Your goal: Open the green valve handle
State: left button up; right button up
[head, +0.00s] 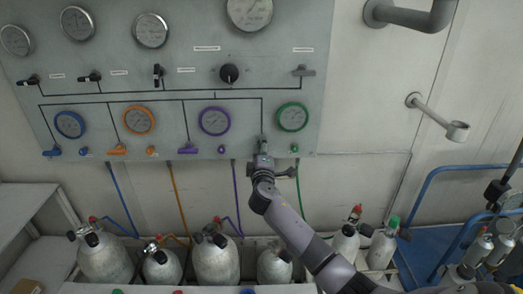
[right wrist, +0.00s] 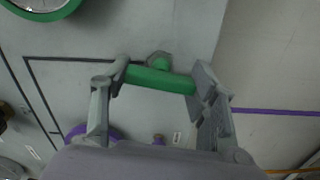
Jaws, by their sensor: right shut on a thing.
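The green valve handle (right wrist: 165,80) shows in the right wrist view as a short green bar in front of a green stem and grey hex nut. It runs roughly along the black line on the grey panel, unlike the blue, orange and purple handles, which lie crosswise. My right gripper (right wrist: 161,80) is shut on it, with a finger at each end of the bar. In the head view the right gripper (head: 263,142) is at the panel's lower edge, below and left of the green-rimmed gauge (head: 292,117), and it hides the handle. My left gripper is not in view.
The blue handle (head: 52,153), orange handle (head: 117,150) and purple handle (head: 188,149) sit along the panel's (head: 185,20) lower edge. Grey cylinders (head: 216,260) with coloured hoses stand below. A pipe bracket (head: 437,115) juts from the wall at right.

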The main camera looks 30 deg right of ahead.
dwell(0.4)
jog(key=o, duration=1.2)
jog(key=v, duration=1.2)
